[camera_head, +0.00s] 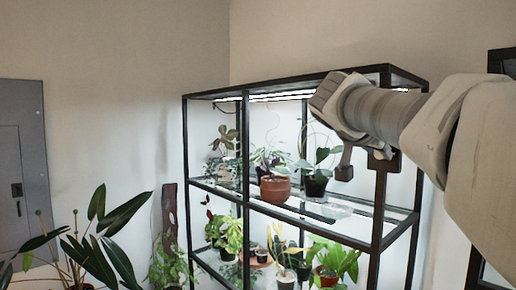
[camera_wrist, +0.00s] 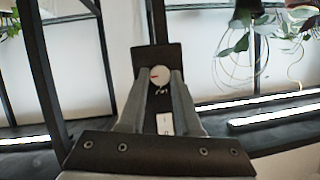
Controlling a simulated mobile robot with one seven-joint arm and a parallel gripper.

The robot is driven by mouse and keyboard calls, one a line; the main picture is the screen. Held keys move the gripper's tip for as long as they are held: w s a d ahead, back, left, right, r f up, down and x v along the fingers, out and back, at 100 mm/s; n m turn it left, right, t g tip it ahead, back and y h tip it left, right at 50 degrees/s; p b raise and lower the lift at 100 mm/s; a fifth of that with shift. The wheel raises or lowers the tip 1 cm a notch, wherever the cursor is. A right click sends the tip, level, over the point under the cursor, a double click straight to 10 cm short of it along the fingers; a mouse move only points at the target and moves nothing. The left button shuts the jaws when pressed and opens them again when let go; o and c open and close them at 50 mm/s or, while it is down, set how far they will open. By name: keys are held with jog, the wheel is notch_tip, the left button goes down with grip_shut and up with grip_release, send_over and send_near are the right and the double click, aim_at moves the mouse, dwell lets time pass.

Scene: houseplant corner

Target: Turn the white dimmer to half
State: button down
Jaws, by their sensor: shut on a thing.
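The white dimmer (camera_wrist: 160,76) is a small round knob with a red mark pointing left in the wrist view. It sits on a dark plate (camera_wrist: 154,56). My gripper (camera_wrist: 159,79) has one finger on each side of the knob and is shut on it. In the head view my arm reaches in from the right to the shelf's front right post, and I cannot make out the knob there.
A black-framed plant shelf (camera_head: 213,185) with lit strips holds several potted plants, among them a terracotta pot (camera_head: 275,189). A white rectangular piece (camera_wrist: 165,124) lies below the knob in the wrist view. A grey wall panel (camera_head: 22,160) and a leafy plant (camera_head: 85,250) stand left.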

jog(key=shift+w+a+f+n+g+h+p, duration=0.15)
jog(key=shift+n+g+h+p, duration=0.25)
jog(key=shift+n+g+h, duration=1.15)
jog(key=shift+w+a+n+g+h+p, duration=0.15)
jog(key=shift+n+h+p, duration=0.35)
jog(key=shift+n, duration=2.15)
jog(key=shift+w+a+f+n+g+h+p, duration=0.1)
jog(key=shift+w+n+g+h+p, duration=0.15)
jog(key=shift+n+g+h, duration=1.3)
jog(key=shift+n+t+y, duration=0.4)
jog(key=shift+n+t, duration=0.25)
jog(key=shift+t, duration=0.1)
jog(key=c, duration=0.6)
grip_release()
